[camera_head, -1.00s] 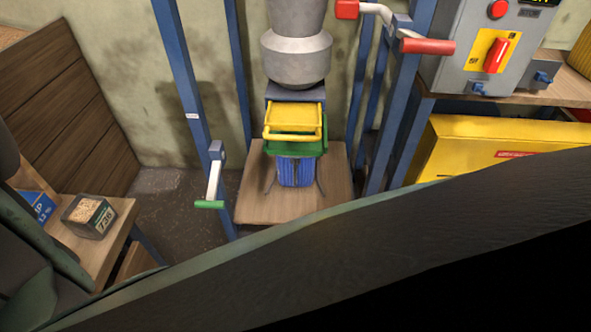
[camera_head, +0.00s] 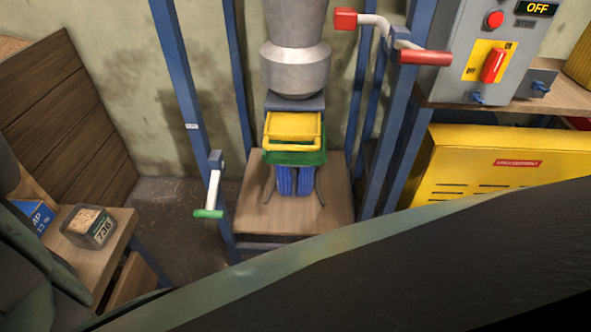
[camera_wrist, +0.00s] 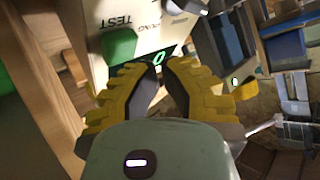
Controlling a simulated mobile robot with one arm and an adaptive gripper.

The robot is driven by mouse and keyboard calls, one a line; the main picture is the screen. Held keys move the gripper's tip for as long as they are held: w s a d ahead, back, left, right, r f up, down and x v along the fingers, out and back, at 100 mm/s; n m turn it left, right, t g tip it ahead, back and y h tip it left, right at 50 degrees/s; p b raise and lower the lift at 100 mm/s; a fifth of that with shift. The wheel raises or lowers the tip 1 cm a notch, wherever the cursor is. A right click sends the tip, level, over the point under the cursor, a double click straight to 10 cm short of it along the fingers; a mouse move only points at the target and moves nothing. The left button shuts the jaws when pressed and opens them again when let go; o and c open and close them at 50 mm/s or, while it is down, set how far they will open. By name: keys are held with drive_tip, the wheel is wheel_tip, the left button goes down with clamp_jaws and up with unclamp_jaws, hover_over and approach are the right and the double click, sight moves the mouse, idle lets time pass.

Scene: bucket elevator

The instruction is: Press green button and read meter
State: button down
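In the wrist view a pale panel (camera_wrist: 92,42) carries the word TEST, with a green button (camera_wrist: 118,47) close to it. A small dark meter display (camera_wrist: 158,58) shows a lit green 0. My gripper (camera_wrist: 164,68) has yellow fingers with dark pads; its tips are close together with a narrow gap between them, and nothing is seen held. The tips are in front of the display, to the right of the green button. Whether they touch the panel cannot be told. The head view does not show the gripper, the green button or this meter.
In the head view, a grey control box (camera_head: 468,60) with a red switch (camera_head: 493,64) reads OFF. A yellow cabinet (camera_head: 470,170) is below it. Blue posts flank stacked buckets (camera_head: 293,130). A crank with green handle (camera_head: 208,213) and a clear container (camera_head: 90,226) are at left.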

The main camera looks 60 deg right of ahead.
drive_tip(key=shift+f, duration=0.15)
drive_tip(key=shift+w+a+f+b, duration=0.15)
drive_tip(key=shift+f+b, duration=0.1)
drive_tip(key=shift+b, duration=0.45)
drive_tip(key=shift+w+f+b, duration=0.25)
drive_tip(key=shift+f+b, duration=0.2)
drive_tip(key=shift+b, duration=0.15)
idle(0.7)
drive_tip(key=shift+r, duration=0.1)
idle(0.3)
drive_tip(key=shift+s+r+p, duration=0.4)
drive_tip(key=shift+r+p, duration=0.05)
drive_tip(key=shift+r, duration=0.3)
drive_tip(key=shift+r, duration=0.1)
drive_tip(key=r+p, duration=0.1)
drive_tip(key=s+d+r, duration=0.1)
drive_tip(key=r, duration=0.1)
drive_tip(key=s+r+p, duration=0.1)
drive_tip(key=shift+d+r+p, duration=0.15)
drive_tip(key=shift+d+p, duration=0.05)
drive_tip(key=shift+p, duration=0.15)
drive_tip(key=shift+d, duration=0.15)
idle(0.5)
